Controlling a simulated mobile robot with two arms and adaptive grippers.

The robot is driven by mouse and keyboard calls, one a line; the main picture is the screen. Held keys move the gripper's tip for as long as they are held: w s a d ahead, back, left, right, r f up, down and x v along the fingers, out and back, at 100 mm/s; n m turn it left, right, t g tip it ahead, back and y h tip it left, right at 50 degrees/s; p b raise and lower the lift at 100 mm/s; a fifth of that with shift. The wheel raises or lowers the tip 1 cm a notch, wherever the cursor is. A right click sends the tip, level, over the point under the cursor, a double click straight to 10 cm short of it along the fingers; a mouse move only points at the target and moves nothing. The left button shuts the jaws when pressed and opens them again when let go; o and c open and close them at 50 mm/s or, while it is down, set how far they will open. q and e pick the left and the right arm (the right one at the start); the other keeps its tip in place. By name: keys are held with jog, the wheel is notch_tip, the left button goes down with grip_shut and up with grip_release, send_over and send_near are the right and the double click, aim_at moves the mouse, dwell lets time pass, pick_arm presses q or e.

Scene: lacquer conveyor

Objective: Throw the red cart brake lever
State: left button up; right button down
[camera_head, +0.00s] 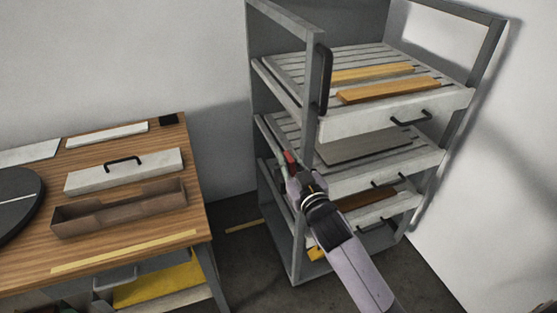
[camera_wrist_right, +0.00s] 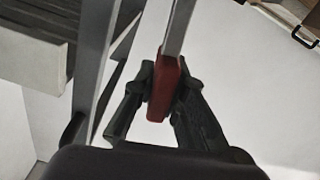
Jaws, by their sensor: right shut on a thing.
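The red brake lever (camera_head: 290,158) shows at the left front side of the grey cart (camera_head: 301,200), about mid-height. In the right wrist view the red lever handle (camera_wrist_right: 165,88) sits at the end of a grey metal bar. My right gripper (camera_head: 297,178) reaches the lever from the front. In the right wrist view my right gripper's fingers (camera_wrist_right: 163,95) lie on both sides of the red handle and are shut on it. The fingers and hand hide part of the lever in the head view. My left gripper is not in view.
The cart has several slatted shelves, with orange-brown boards (camera_head: 388,90) on the top one. A dark upright handle (camera_head: 324,79) rises above the lever. A wooden table (camera_head: 110,236) with a brown open box (camera_head: 120,213) stands at left. Floor shows between table and cart.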

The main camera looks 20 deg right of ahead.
aim_at(311, 150)
jog(key=d+m+p, duration=0.2)
jog(key=d+m, duration=0.2)
jog(key=shift+w+d+m, duration=0.1)
jog(key=shift+d+m, duration=0.2)
jog(key=shift+d+f+m, duration=0.3)
jog(key=shift+d+m, duration=0.45)
jog(key=shift+m, duration=0.05)
jog(key=shift+d+f+m+p, duration=0.2)
jog(key=shift+d+f+m, duration=0.15)
jog(key=shift+d+m, duration=0.3)
jog(key=shift+d+f+m+p, duration=0.2)
jog(key=shift+d+f+m, duration=0.2)
jog(key=shift+m, duration=0.35)
jog(key=c, duration=1.6)
grip_release()
jog(key=shift+d, duration=0.15)
jog(key=shift+c, duration=0.2)
jog(key=shift+o, duration=0.2)
jog(key=s, duration=1.2)
jog(key=shift+d, duration=0.15)
